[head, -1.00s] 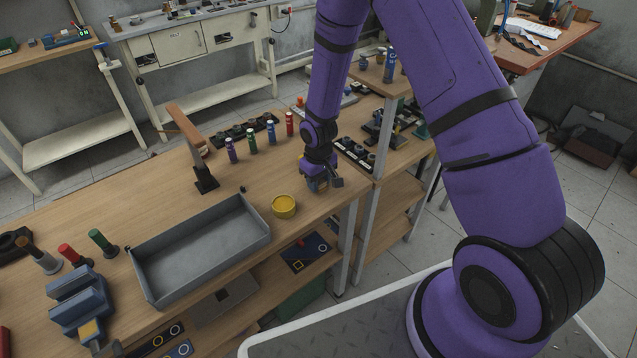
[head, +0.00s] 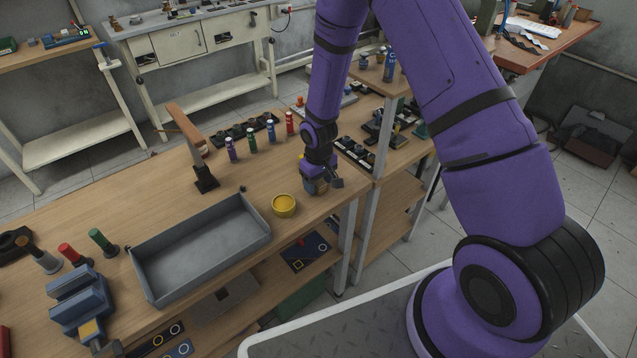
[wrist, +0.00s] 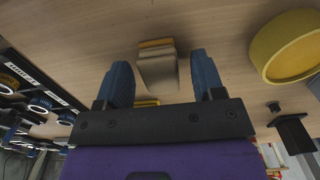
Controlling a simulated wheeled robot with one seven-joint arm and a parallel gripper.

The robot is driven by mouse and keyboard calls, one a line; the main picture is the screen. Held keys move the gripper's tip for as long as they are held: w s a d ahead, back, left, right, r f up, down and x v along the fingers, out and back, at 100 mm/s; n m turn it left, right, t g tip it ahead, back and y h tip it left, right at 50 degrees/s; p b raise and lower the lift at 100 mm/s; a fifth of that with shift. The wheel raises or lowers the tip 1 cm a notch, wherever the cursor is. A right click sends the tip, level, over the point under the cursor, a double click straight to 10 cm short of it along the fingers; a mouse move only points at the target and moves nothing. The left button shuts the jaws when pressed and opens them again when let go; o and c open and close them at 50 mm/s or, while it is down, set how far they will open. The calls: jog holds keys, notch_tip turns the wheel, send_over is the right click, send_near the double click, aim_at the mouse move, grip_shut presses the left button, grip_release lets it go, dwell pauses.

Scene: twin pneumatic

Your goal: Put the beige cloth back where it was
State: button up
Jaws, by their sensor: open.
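My gripper (wrist: 160,60) is low over the wooden bench near its right end, with its two blue fingers apart. A small folded beige cloth (wrist: 158,68) with ochre edges shows between the fingers in the wrist view, with a visible gap on each side. It appears to lie on the bench top. In the head view my gripper (head: 316,185) largely hides it.
A yellow round dish (head: 284,206) stands just left of my gripper, and an open grey tray (head: 200,250) lies further left. Several coloured cylinders, such as the red one (head: 290,124), stand behind. The bench's front edge is close.

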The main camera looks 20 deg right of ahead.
notch_tip(320, 180, up, 12)
notch_tip(320, 180, up, 13)
jog(key=t, duration=0.1)
send_over(319, 182)
jog(key=s+d, duration=0.2)
jog(key=s, duration=0.1)
jog(key=s+d+r+m+t, duration=0.2)
jog(key=s+r, duration=0.5)
jog(key=r, duration=0.4)
jog(key=s+d+r+t, duration=0.1)
jog(key=s+r, duration=0.4)
jog(key=s, duration=0.4)
jog(key=s+d+r+m+t, duration=0.1)
jog(key=s+r, duration=0.4)
jog(key=s, duration=0.5)
jog(key=shift+d+r+m, duration=0.15)
jog(key=shift+d+m, duration=0.15)
jog(key=shift+d, duration=0.05)
jog(key=shift+c, duration=0.2)
